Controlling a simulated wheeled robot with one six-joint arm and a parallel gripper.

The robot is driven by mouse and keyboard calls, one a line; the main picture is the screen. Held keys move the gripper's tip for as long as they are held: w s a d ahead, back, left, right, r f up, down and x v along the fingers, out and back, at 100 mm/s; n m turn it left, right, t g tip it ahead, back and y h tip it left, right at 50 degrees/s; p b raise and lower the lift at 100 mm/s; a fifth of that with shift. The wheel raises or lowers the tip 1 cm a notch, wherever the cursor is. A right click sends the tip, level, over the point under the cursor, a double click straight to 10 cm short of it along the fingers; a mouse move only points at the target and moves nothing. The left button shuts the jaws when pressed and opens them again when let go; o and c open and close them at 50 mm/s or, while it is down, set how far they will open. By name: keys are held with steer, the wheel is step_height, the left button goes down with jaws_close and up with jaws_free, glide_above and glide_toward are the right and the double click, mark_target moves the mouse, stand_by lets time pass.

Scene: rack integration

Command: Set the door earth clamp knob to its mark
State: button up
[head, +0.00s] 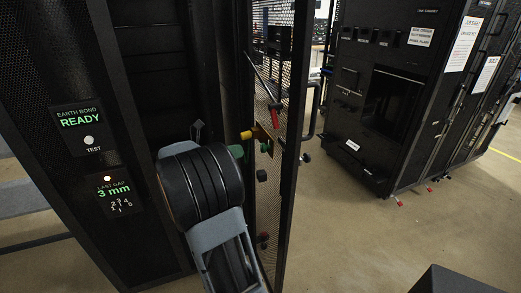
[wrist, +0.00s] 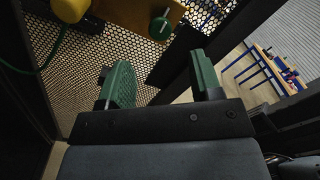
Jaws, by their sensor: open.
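The door earth clamp knob (wrist: 161,27) looks like a small round green knob with a pale mark line, on a brass plate (wrist: 140,12) on the perforated door (wrist: 75,65). My gripper (wrist: 162,82) is open and empty, its two green fingers below the knob in the wrist view and apart from it. In the head view my wrist hides most of the gripper; one green finger (head: 237,151) shows beside the brass plate (head: 262,136). The knob's setting against a mark is too small to read. A yellow part (wrist: 70,9) with a green wire sits left of the plate.
The panel on the left reads "EARTH BOND READY" (head: 82,119) and "LAST GAP 3 mm" (head: 115,191). A black cabinet (head: 400,90) stands at right; the floor between is clear.

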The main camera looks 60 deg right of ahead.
mark_target(261, 148)
steer(key=x, duration=0.8)
steer(key=shift+s+d, duration=0.15)
steer(key=shift+d, duration=0.05)
steer(key=shift+c, duration=0.2)
steer(key=c, duration=0.9)
